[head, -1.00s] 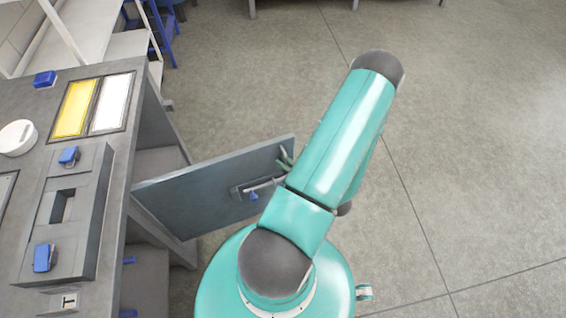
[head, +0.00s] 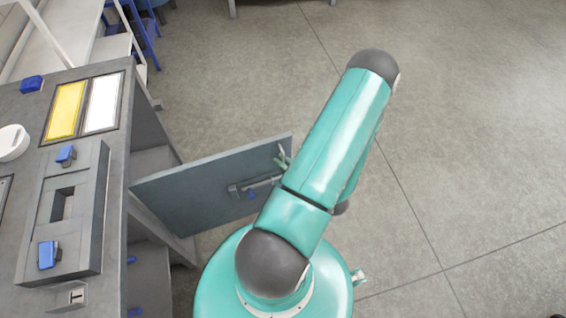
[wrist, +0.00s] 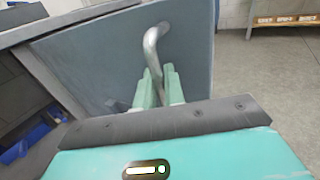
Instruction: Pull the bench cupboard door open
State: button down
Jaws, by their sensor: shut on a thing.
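The cupboard door (head: 205,192) is a grey panel that stands swung out from the bench side, wide open in the head view. It also shows in the wrist view (wrist: 105,62). The door's metal bar handle (wrist: 152,45) is a bent rod in the wrist view. My gripper (wrist: 160,84) has its green fingers on either side of the handle's rod and is shut on it.
The grey bench (head: 115,185) stands at left, with yellow and white panels (head: 83,106) and blue clips on top. The open cupboard shows inner shelves with blue items (wrist: 35,138). The floor (head: 450,130) to the right is clear.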

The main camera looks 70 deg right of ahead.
jog(key=c, duration=1.6)
grip_release()
jog(key=shift+c, duration=0.2)
jog(key=v, duration=1.3)
jog(key=shift+s+a, duration=0.2)
jog(key=shift+s, duration=0.2)
